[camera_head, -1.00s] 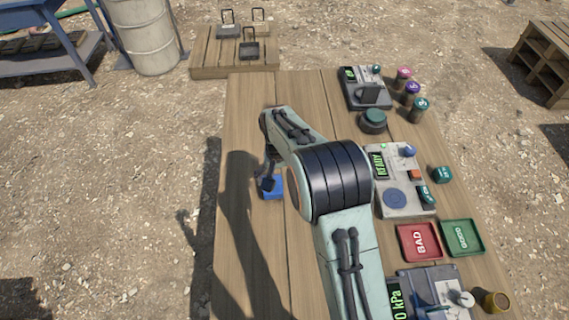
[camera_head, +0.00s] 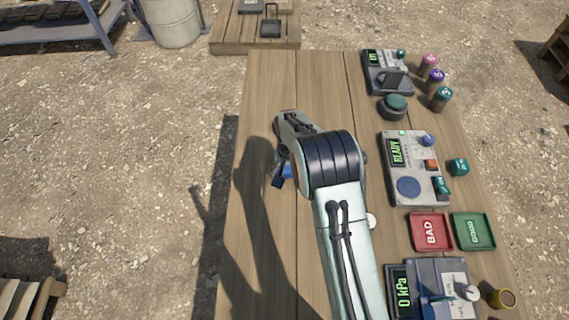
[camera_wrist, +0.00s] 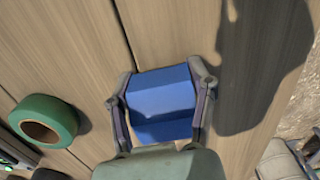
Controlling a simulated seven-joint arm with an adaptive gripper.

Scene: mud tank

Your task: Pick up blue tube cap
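A blue block-like piece (camera_wrist: 160,95), which may be the blue tube cap, lies between the fingers of my gripper (camera_wrist: 162,70) in the wrist view. The fingers flank it closely on both sides. I cannot tell whether they press on it or whether it is clear of the wood. In the head view a small part of the blue piece (camera_head: 287,171) shows beside my gripper (camera_head: 278,179), over the table's left half. My arm hides most of it there. A round blue piece (camera_head: 428,140) also sits on the READY device (camera_head: 420,165).
A green ring-shaped thing (camera_wrist: 43,122) stands left of the gripper in the wrist view. Red BAD (camera_head: 430,232) and green (camera_head: 474,231) trays, a kPa device (camera_head: 432,285) and several capped tubes stand along the table's right side. The table's left strip is bare wood.

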